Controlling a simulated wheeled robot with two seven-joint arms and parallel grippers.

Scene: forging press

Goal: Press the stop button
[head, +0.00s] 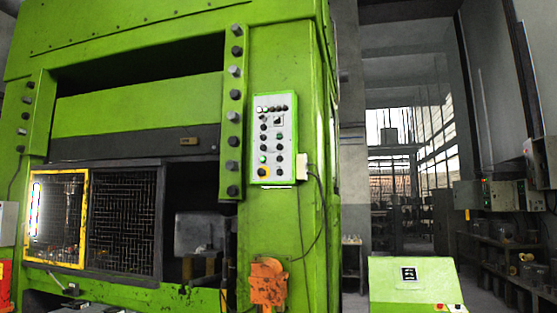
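A pale control panel (284,137) is mounted on the right column of the green press (130,110). A green console (408,275) stands at the lower right. A small red button (440,306) and a yellow part show at its bottom edge, cut off by the frame. Labels are too small to read, so I cannot tell which button is the stop button. Neither of my grippers is in view.
A yellow-framed mesh gate (57,218) covers the press opening at left. An orange bracket (268,285) sits low on the right column. A dark cable hangs beside the panel. Workbenches with grey boxes (500,194) line the right wall.

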